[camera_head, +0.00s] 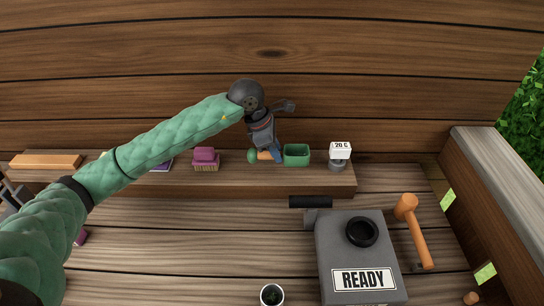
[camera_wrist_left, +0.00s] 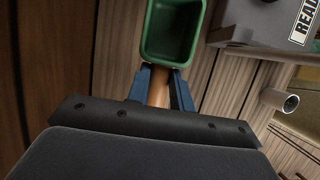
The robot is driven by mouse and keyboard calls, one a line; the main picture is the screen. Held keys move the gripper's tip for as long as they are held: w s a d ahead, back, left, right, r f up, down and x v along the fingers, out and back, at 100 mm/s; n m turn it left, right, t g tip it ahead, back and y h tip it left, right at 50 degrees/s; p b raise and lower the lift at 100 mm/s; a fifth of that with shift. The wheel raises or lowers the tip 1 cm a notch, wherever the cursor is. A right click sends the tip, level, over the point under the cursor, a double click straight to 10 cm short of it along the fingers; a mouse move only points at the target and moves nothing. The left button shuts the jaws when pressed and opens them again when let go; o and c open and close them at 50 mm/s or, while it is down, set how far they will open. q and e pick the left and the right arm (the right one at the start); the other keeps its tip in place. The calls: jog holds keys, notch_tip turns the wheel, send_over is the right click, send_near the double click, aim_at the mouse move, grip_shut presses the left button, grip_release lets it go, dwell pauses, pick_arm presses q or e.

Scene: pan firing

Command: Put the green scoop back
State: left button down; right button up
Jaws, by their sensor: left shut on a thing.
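The green scoop (camera_head: 297,154) is at the back shelf (camera_head: 300,185), between a purple brush and a small white sign. My left gripper (camera_head: 273,154) reaches down from above with its blue fingers on the scoop's orange handle. In the left wrist view the gripper (camera_wrist_left: 160,84) is shut around the handle, with the open green scoop bowl (camera_wrist_left: 172,38) beyond the fingertips. The bowl is empty as far as I see. I cannot tell whether the scoop touches the shelf. My right gripper is not in view.
A purple brush (camera_head: 206,162) and an orange block (camera_head: 45,161) lie left on the shelf; a "20 C" sign (camera_head: 340,150) stands right of the scoop. A grey "READY" box (camera_head: 335,240), an orange mallet (camera_head: 411,228) and a small pot (camera_head: 271,295) are in front.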

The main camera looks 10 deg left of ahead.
pick_arm(q)
jog(key=w+a+f, duration=0.2)
jog(key=w, duration=0.1)
jog(key=shift+w+a+f, duration=0.1)
jog(key=shift+w+f, duration=0.05)
jog(key=shift+f, duration=0.5)
notch_tip(320, 180, down, 2)
jog(key=shift+b, duration=0.35)
jog(key=shift+f, duration=0.3)
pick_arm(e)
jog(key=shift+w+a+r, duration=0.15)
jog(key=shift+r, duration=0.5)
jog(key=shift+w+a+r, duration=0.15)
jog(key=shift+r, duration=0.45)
pick_arm(q)
jog(key=shift+f, duration=0.1)
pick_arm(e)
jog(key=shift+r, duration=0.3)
pick_arm(q)
jog(key=c, duration=1.2)
grip_release()
jog(key=shift+c, duration=0.2)
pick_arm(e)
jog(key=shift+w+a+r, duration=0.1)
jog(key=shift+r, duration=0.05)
